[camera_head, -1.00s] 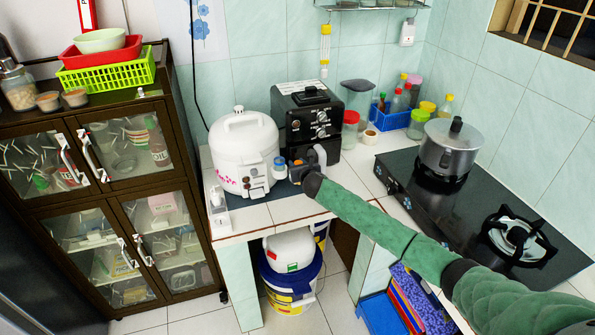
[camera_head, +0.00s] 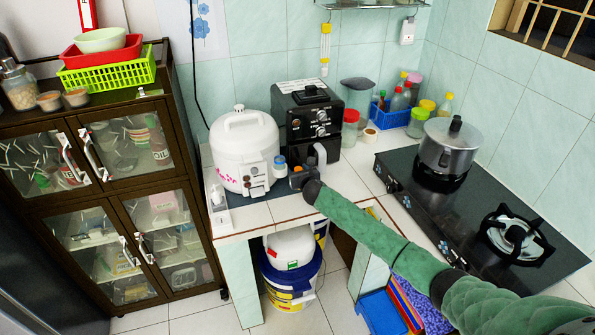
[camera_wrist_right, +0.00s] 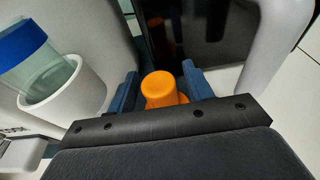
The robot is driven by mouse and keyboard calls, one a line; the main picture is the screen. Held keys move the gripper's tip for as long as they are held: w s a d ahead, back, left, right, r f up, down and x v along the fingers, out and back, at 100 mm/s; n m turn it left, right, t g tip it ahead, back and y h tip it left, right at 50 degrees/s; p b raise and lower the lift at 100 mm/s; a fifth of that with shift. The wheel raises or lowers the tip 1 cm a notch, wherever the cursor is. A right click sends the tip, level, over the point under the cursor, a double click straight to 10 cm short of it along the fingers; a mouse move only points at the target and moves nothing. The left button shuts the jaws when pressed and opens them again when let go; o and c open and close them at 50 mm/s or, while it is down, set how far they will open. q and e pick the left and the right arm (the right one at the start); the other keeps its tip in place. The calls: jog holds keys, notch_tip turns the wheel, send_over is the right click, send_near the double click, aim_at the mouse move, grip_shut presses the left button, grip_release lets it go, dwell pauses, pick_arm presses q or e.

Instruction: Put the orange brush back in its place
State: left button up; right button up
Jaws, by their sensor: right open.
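The orange brush (camera_wrist_right: 163,90) shows in the right wrist view as a rounded orange end between the two blue fingertips of my right gripper (camera_wrist_right: 160,88). The gripper is open, with a finger on each side of the orange end. Whether either finger touches it I cannot tell. In the head view my right gripper (camera_head: 297,172) is over the counter, just right of the white rice cooker and in front of the black appliance. The brush is mostly hidden there by the gripper. My left gripper is not in view.
The white rice cooker (camera_head: 246,152) and a small blue-topped bottle (camera_head: 280,167) stand close left of the gripper. The black appliance (camera_head: 306,118) is just behind. The stove (camera_head: 415,183) with a steel pot (camera_head: 450,150) is to the right. Bare tiles (camera_head: 290,208) lie along the counter's front.

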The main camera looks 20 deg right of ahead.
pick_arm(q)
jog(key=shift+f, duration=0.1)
pick_arm(e)
jog(key=shift+s, duration=0.1)
jog(key=shift+s, duration=0.35)
pick_arm(q)
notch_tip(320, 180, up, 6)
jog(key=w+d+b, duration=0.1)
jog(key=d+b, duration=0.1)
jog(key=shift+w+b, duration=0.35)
jog(key=shift+b, duration=0.05)
pick_arm(e)
jog(key=v, duration=1.1)
jog(key=shift+r, duration=0.2)
